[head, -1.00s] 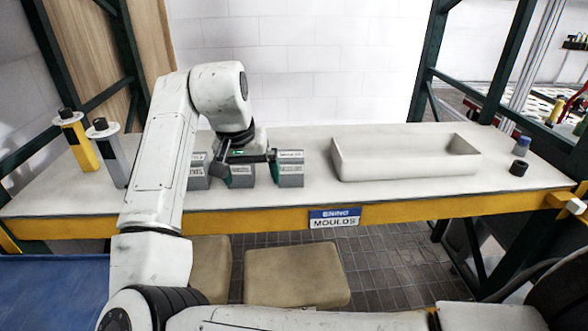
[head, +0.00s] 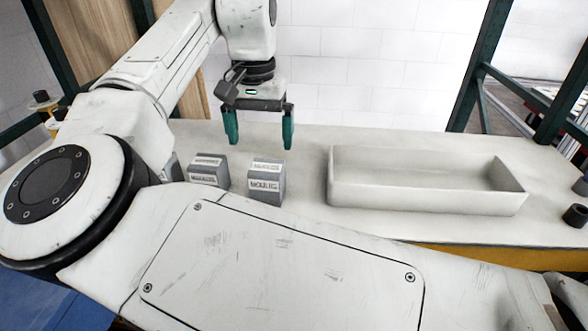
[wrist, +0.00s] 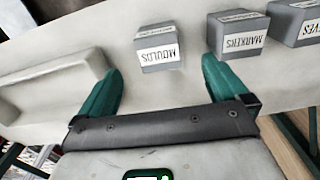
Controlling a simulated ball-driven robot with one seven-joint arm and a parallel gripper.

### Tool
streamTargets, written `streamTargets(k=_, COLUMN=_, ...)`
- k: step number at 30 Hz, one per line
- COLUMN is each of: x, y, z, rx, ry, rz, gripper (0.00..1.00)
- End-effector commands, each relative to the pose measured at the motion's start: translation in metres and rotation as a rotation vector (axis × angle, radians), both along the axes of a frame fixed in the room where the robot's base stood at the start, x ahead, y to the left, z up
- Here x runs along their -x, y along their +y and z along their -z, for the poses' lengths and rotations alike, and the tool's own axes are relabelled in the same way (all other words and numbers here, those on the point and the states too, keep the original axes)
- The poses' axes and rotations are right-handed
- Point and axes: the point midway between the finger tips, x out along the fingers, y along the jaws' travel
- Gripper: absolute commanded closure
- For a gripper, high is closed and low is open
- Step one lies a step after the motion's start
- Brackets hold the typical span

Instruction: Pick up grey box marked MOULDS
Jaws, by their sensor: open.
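The grey box marked MOULDS (head: 267,187) stands on the white bench, left of the long tray. It also shows in the wrist view (wrist: 160,60), upside down in the picture, just beyond and between the finger tips. My gripper (head: 260,142) is open with its two green fingers pointing down, above and apart from the box, with nothing between them. The gripper also shows in the wrist view (wrist: 162,64). A similar grey box marked MARKERS (wrist: 238,40) stands beside the MOULDS box; in the head view it is the box to the left (head: 209,172).
A third grey box (wrist: 298,28), its label ending in VES, stands past the MARKERS box, mostly hidden behind my arm in the head view. An empty white tray (head: 430,198) lies to the right.

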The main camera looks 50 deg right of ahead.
Motion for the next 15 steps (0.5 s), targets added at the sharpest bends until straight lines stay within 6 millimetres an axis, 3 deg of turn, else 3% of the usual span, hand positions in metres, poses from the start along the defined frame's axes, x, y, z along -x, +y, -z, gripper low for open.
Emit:
streamTargets(k=4, x=-0.001, y=0.002, z=0.006, rx=-0.005, ry=0.002, rz=-0.006, gripper=0.0)
streamTargets(k=15, x=-0.001, y=0.002, z=0.053, rx=-0.004, ry=0.0, rz=-0.005, gripper=0.0)
